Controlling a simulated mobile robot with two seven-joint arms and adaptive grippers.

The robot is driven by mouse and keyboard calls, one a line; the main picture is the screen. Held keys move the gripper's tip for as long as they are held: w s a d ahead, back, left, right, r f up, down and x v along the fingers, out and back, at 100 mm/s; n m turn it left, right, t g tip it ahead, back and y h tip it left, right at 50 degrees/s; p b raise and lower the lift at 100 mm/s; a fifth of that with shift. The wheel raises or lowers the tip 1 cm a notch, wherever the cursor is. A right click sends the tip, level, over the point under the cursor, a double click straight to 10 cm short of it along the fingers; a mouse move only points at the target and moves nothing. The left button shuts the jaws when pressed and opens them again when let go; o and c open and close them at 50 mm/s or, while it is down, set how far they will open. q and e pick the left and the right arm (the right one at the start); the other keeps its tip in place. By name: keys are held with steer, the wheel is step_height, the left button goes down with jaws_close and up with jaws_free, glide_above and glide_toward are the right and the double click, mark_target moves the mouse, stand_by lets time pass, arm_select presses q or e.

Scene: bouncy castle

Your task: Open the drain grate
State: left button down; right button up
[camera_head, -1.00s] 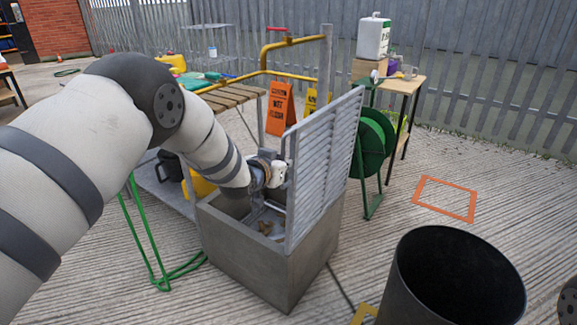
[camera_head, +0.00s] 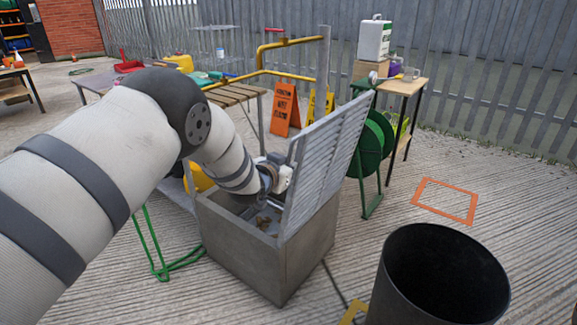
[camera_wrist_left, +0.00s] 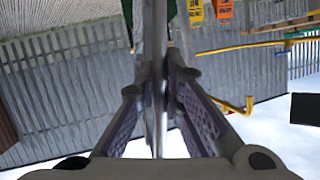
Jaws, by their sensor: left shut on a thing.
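The drain grate (camera_head: 325,165) is a grey slatted panel, standing raised on the right side of a grey box-shaped drain (camera_head: 245,250) and leaning outward to the right. The drain's top is open, with some brown debris (camera_head: 262,222) inside. My left gripper (camera_head: 276,178) is at the left face of the grate, partly hidden by my own arm. In the left wrist view the fingers (camera_wrist_left: 158,95) are closed on a thin grey edge, the grate seen edge-on. My right gripper is not in view.
A black bin (camera_head: 383,290) stands front right. A green hose reel (camera_head: 372,145) and a small table (camera_head: 405,85) stand behind the grate. Orange and yellow signs (camera_head: 284,108) are farther back. Ground around the orange floor rectangle (camera_head: 445,185) is clear.

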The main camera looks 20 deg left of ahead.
arm_select(q)
steer(key=shift+f, duration=0.15)
steer(key=c, duration=1.7)
jaws_free()
steer(key=shift+a, duration=0.1)
steer(key=shift+s, duration=0.1)
steer(key=v, duration=1.2)
